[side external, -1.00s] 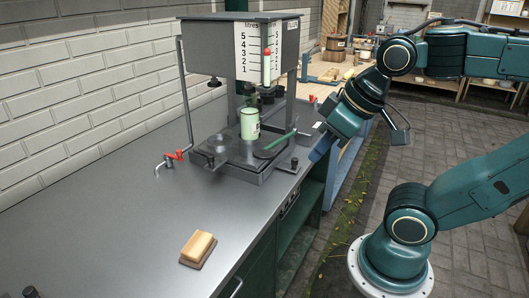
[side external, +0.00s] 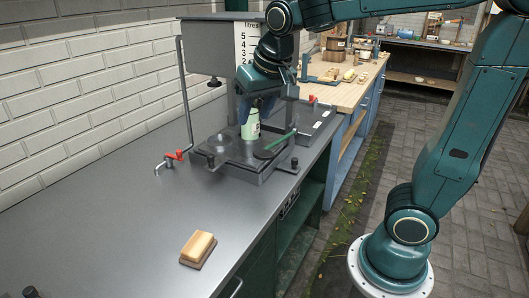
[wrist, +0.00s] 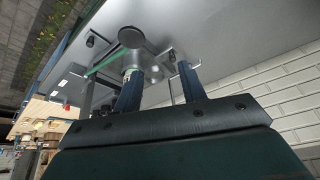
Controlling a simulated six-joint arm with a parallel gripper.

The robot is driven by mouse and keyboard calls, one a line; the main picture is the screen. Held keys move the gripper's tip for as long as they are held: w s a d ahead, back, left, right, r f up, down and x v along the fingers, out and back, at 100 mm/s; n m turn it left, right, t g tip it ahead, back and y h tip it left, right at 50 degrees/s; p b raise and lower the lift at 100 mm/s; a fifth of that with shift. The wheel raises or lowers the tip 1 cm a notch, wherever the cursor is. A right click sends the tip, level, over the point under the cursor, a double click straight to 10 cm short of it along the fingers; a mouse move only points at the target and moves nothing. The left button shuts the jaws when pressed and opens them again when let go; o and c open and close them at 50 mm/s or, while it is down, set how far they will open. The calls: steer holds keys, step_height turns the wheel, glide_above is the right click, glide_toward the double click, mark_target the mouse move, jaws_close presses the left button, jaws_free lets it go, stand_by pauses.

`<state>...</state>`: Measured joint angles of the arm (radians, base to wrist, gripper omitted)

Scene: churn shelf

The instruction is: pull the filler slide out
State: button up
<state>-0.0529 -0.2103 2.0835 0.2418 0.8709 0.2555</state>
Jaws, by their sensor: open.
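The filler stands on the grey bench, with a dark base (side external: 225,158) and a litre scale (side external: 241,50) partly hidden by my arm. A pale green can (side external: 250,131) stands on the base; it also shows in the wrist view (wrist: 132,62). A green bar (side external: 281,141) and a black knob (side external: 294,164) are at the base's right side. I cannot tell which part is the slide. My gripper (side external: 258,108) is open, pointing down over the base at the can's top. In the wrist view its two fingers (wrist: 160,86) are apart with nothing clamped; contact with the can is unclear.
A yellow brush or sponge block (side external: 198,246) lies on the front bench. A white brick wall (side external: 85,75) runs behind.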

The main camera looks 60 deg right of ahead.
mark_target(210, 155)
steer(key=w+f+m, duration=0.2)
steer(key=w, duration=0.5)
steer(key=w+d+f+m+g+h, duration=0.1)
steer(key=w+f+m, duration=0.1)
steer(key=w, duration=0.5)
steer(key=shift+w+f+h, duration=0.25)
steer(key=shift+f+h, duration=0.05)
steer(key=shift+f, duration=0.45)
steer(key=x, duration=1.3)
steer(key=shift+s+d+f, duration=0.15)
steer(key=shift+f, duration=0.25)
steer(key=shift+c, duration=0.2)
jaws_close()
